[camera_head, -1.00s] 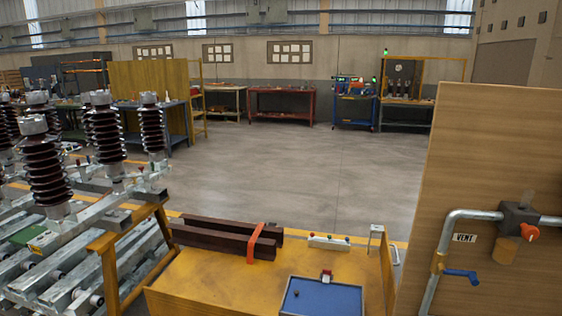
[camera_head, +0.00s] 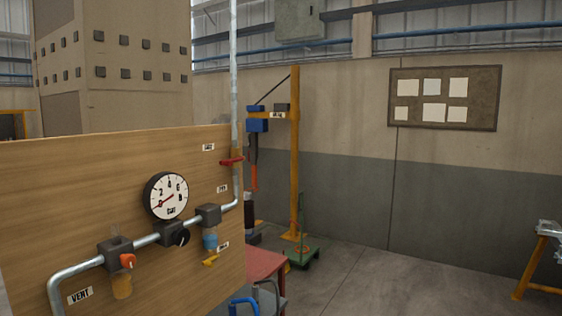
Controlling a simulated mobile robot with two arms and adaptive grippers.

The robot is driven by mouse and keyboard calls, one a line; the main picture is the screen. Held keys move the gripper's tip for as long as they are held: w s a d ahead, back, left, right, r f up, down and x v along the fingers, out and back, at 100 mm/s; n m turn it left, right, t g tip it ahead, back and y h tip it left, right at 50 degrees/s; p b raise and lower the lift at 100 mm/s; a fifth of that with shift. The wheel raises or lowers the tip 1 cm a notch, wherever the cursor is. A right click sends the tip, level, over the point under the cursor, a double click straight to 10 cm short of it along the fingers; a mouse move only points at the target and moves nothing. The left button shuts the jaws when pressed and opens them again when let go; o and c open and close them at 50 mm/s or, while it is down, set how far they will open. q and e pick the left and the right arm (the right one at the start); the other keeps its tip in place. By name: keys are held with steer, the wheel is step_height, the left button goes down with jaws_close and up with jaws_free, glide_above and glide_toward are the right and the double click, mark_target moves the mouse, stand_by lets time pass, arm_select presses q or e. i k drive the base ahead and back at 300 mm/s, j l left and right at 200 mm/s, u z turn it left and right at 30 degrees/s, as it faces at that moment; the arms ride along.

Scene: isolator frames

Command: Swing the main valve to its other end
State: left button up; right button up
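A wooden panel (camera_head: 60,190) at the left carries a grey pipe (camera_head: 80,270) with valves and a gauge. A red lever (camera_head: 231,161) sits on the vertical pipe at the panel's right edge, roughly crosswise to the pipe. Small labels (camera_head: 208,147) near it are too small to read, so I cannot tell surely which valve is the main one. A yellow lever (camera_head: 210,261) sits below a blue-bowled unit (camera_head: 210,238). A VENT label (camera_head: 79,296) is at lower left; the vent's blue lever is out of view. Neither gripper is in view.
A round gauge (camera_head: 166,196) and an orange-knobbed unit (camera_head: 120,262) are on the panel. A red table (camera_head: 265,263) stands behind the panel's right edge. A yellow post (camera_head: 295,150) stands beyond.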

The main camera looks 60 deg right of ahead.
mark_target(228, 163)
steer(key=z, duration=0.4)
steer(key=l+z, duration=0.1)
steer(key=z, duration=0.3)
steer(key=l+z, duration=0.1)
steer(key=z, duration=0.7)
